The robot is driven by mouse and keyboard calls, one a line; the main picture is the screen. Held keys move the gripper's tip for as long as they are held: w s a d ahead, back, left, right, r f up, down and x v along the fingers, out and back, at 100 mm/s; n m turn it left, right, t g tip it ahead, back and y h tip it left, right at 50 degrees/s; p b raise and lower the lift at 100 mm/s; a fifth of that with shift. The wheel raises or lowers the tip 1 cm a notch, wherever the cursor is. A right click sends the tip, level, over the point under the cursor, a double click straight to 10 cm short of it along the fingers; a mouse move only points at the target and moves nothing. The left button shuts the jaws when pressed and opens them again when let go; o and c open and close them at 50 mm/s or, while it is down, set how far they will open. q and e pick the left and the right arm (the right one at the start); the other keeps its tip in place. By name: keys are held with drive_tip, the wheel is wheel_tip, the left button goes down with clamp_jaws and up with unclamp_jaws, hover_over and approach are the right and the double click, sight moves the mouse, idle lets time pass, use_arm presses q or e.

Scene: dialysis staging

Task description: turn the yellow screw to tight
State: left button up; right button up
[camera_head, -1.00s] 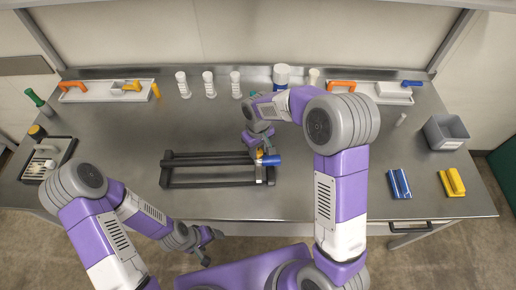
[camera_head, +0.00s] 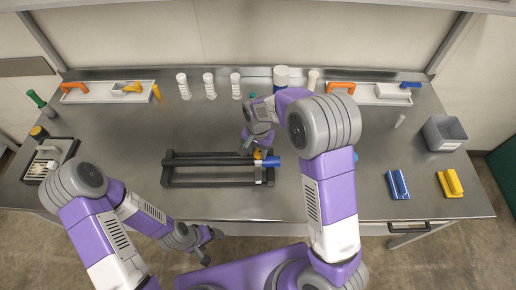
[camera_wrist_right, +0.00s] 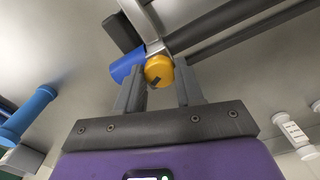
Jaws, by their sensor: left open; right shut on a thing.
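The yellow screw (camera_head: 257,154) is a small knob with a dark mark at the right end of the dark frame (camera_head: 210,184) on the bench. A blue cylinder (camera_head: 273,162) lies beside it. In the right wrist view the yellow screw (camera_wrist_right: 158,67) sits between the fingertips, with the blue cylinder (camera_wrist_right: 124,66) just behind. My right gripper (camera_wrist_right: 159,88) is shut on the yellow screw. In the head view my right gripper (camera_head: 257,143) is partly hidden by its wrist. My left gripper (camera_head: 206,246) is open and empty near the bench's front edge.
White bottles (camera_head: 209,86) stand along the back. Trays (camera_head: 75,95) lie at both back corners. A grey bin (camera_head: 444,133), a blue clip (camera_head: 397,184) and a yellow clip (camera_head: 450,183) are at right. The bench between frame and clips is mostly clear.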

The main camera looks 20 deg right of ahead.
sight(258, 153)
drive_tip(key=m+p, duration=0.2)
drive_tip(key=m, duration=0.3)
drive_tip(key=shift+r+m, duration=0.1)
drive_tip(key=shift+m, duration=0.2)
drive_tip(key=m+p, duration=0.3)
drive_tip(key=m, duration=0.2)
drive_tip(key=shift+m, duration=0.3)
drive_tip(key=o, duration=1.1)
drive_tip(key=shift+c, duration=0.2)
drive_tip(key=shift+r+p, duration=0.65)
drive_tip(key=shift+r, duration=3.05)
drive_tip(key=shift+c, duration=0.2)
